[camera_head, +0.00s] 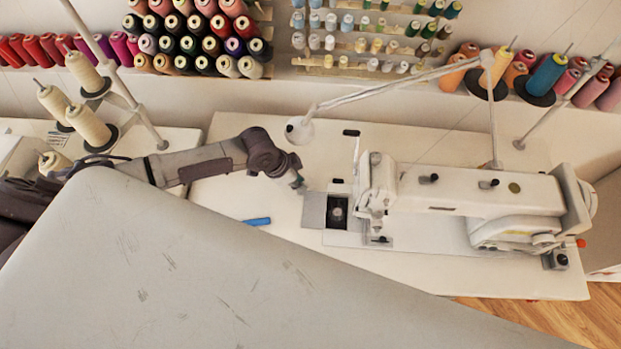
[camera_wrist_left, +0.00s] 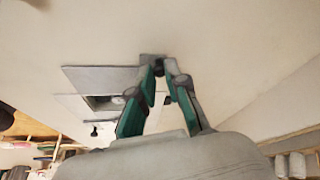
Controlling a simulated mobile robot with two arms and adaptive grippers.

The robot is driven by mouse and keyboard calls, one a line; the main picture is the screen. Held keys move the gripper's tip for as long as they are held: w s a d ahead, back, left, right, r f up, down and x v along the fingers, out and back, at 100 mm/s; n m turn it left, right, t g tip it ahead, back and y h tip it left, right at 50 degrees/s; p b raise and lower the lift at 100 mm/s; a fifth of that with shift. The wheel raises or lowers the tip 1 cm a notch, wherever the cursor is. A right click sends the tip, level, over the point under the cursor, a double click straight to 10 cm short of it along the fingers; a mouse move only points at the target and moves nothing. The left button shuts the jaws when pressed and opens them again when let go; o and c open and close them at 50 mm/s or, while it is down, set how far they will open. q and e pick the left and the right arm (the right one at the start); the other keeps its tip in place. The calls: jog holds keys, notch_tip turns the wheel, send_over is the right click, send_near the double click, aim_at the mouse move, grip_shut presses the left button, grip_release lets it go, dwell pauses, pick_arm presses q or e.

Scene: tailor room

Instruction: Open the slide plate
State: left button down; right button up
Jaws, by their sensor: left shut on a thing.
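The slide plate (camera_head: 314,210) is a flat grey metal plate on the bed of the white sewing machine (camera_head: 480,190). It lies to the left of a dark opening (camera_head: 337,211) with a round metal part inside, which is uncovered. My left gripper (camera_head: 299,186) is at the plate's back left corner in the head view. In the left wrist view, my gripper's green-sided fingers (camera_wrist_left: 162,66) close together at the edge of the slide plate (camera_wrist_left: 95,77). The exact contact is partly hidden by the fingers. The opening also shows there (camera_wrist_left: 103,102). My right gripper is not in view.
A blue tool (camera_head: 257,221) lies on the white table (camera_head: 240,200) left of the plate. A large grey board (camera_head: 180,270) covers the foreground. Thread cones (camera_head: 93,125) stand at left, and spools fill the wall racks. A lamp arm (camera_head: 400,80) reaches over the machine.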

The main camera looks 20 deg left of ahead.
pick_arm(q)
jog(key=shift+d, duration=0.1)
jog(key=c, duration=1.3)
grip_release()
jog(key=shift+o, duration=0.7)
jog(key=v, duration=1.2)
jog(key=shift+f, duration=0.1)
